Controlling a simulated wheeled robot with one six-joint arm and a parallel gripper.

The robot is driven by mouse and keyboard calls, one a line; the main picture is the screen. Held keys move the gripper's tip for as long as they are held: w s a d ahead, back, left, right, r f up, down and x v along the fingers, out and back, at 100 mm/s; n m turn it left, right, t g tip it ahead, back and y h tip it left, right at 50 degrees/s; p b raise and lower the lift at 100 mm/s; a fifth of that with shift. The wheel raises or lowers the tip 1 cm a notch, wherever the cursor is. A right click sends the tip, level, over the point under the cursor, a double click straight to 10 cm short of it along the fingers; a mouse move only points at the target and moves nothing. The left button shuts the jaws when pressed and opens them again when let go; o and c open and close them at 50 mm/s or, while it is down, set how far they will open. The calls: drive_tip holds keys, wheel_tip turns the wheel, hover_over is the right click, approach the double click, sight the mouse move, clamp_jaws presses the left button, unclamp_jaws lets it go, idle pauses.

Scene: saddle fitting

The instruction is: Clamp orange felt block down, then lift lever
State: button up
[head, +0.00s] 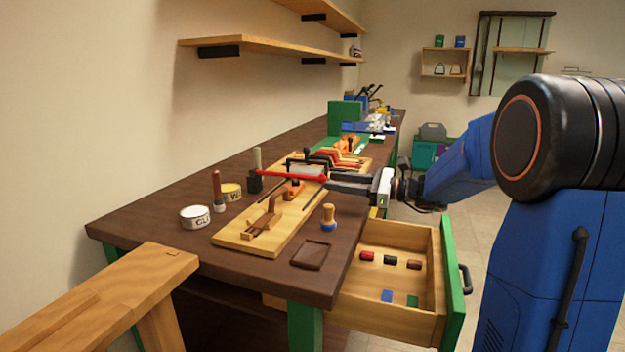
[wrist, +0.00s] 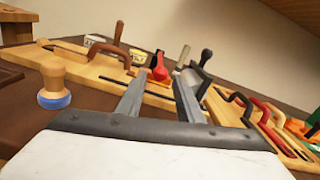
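A clamp with a long red lever (head: 285,176) stands on the light wooden board (head: 235,235) on the bench. A small orange block (head: 293,190) shows low beneath the lever, partly hidden; I cannot tell whether the clamp presses on it. My gripper (head: 328,179) reaches in from the right at the lever's rounded end. In the wrist view my gripper (wrist: 160,76) has its two fingers apart, with the red lever end (wrist: 158,68) at the gap between the tips. I cannot tell whether a finger touches it.
A wooden knob tool with a blue base (head: 328,217) and a dark tray (head: 311,255) stand near the front edge. Two tins (head: 195,217) and a brown-handled tool (head: 218,190) stand at the left. An open drawer (head: 390,300) holds several coloured blocks. More clamps (head: 335,160) lie behind.

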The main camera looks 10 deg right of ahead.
sight(318, 179)
drive_tip(key=x, duration=0.8)
clamp_jaws()
